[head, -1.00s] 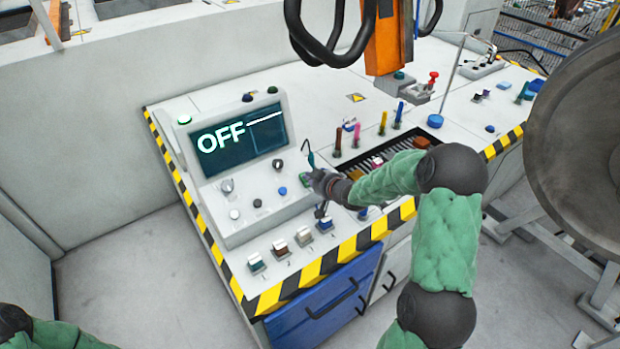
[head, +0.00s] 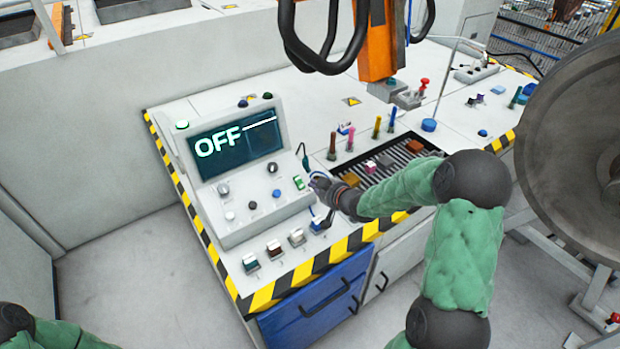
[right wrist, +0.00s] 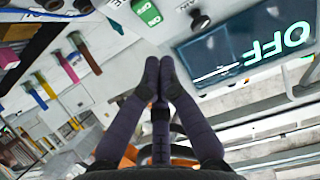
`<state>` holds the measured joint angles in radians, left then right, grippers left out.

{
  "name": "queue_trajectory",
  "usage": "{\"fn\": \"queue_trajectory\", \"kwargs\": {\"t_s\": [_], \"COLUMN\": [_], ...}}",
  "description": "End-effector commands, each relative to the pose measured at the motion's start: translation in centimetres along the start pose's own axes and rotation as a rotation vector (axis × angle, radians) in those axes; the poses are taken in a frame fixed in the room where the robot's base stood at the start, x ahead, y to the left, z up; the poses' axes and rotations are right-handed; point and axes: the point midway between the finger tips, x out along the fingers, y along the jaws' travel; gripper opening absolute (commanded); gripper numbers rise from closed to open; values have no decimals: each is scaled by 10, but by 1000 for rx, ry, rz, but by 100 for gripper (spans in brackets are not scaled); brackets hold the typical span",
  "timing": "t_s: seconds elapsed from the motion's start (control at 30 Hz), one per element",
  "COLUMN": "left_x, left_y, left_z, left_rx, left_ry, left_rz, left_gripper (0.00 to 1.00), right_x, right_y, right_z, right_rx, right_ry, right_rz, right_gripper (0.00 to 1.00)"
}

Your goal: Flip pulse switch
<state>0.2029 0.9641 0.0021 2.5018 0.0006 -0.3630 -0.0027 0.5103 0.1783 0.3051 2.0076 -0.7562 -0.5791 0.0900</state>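The control console (head: 247,218) has a tilted panel with a screen (head: 237,146) that reads OFF beside a flat line. A green rocker switch (head: 299,183) sits at the panel's right end; I take it for the pulse switch, but its label is not readable. It also shows in the right wrist view (right wrist: 146,11), at the top edge. My right gripper (head: 316,182) is just right of the green switch, apart from it. In the right wrist view its fingertips (right wrist: 159,66) are together with nothing between them. My left gripper is out of view.
Knobs and buttons sit left of the green switch, and several small switches (head: 274,248) line the front edge below. A dark slotted tray (head: 398,158) with colored blocks lies right of my gripper. An orange post (head: 377,45) hangs behind. A large grey wheel (head: 570,140) stands at right.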

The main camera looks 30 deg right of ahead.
Motion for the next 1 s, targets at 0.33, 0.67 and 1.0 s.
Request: {"fn": "queue_trajectory", "kwargs": {"t_s": [0.33, 0.67, 1.0], "left_x": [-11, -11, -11], "left_y": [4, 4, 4], "left_z": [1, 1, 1], "left_rx": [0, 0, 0], "left_ry": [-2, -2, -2], "left_rz": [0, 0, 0], "left_gripper": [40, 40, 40], "right_x": [-44, -47, -47], "right_y": [1, 0, 0], "right_z": [12, 13, 13], "right_rx": [1, 0, 0], "right_ry": [0, 0, 0], "right_rz": [1, 1, 1], "right_gripper": [0, 0, 0]}}
